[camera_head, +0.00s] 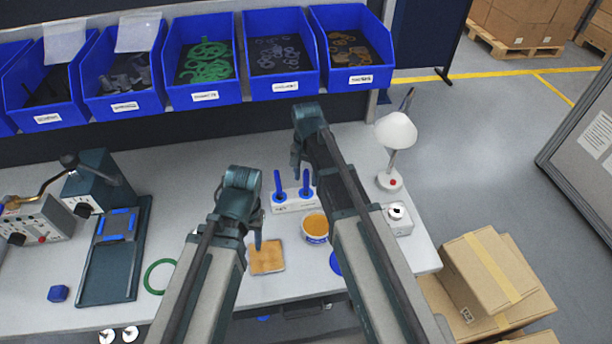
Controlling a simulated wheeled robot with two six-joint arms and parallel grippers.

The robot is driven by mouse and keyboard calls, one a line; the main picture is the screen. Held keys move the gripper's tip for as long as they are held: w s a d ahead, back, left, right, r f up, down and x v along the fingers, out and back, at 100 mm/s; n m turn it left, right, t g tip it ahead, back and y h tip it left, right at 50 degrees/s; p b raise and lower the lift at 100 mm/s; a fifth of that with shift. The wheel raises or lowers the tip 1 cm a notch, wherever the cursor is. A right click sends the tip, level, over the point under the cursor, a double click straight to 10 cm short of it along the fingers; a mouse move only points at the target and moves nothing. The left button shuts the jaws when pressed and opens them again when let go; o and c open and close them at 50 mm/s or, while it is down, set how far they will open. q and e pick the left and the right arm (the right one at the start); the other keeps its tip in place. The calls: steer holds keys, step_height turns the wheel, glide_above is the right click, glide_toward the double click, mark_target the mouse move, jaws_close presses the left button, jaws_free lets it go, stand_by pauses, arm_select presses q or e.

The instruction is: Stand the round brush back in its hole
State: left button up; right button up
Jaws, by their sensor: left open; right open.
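A white holder block (294,204) stands on the bench between my two arms. Two upright blue handles, a left one (278,184) and a right one (306,182), stand in it with wider blue bases. I cannot tell whether either is the round brush, and no hole shows clearly as empty. My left gripper (257,240) points down above the bench, left of the holder and near a tan square pad (267,258); it is open and holds nothing visible. My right gripper (296,168) is open, raised behind the holder, with nothing visible in it.
An orange-filled tub (315,226) stands below the holder, with a blue disc (335,263) partly hidden by my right arm. A lamp (391,180) stands right, a green ring (160,276) and dark fixture (115,250) left. Blue bins (205,96) line the back.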

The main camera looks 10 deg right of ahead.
step_height(320, 180, up, 14)
steer(key=p, duration=1.3)
steer(key=shift+f, duration=0.15)
steer(key=shift+w, duration=0.1)
steer(key=s+a+f+n+b, duration=0.3)
steer(key=s+f+n+b, duration=0.2)
steer(key=s, duration=0.4)
steer(key=s+a+f+n+h+b, duration=0.1)
steer(key=s+a+f+n+b, duration=0.2)
steer(key=s+f+n+b, duration=0.3)
steer(key=s+f+b, duration=0.1)
steer(key=s, duration=0.3)
steer(key=shift+a+f, duration=0.25)
steer(key=shift+f, duration=0.05)
steer(key=shift+h, duration=0.3)
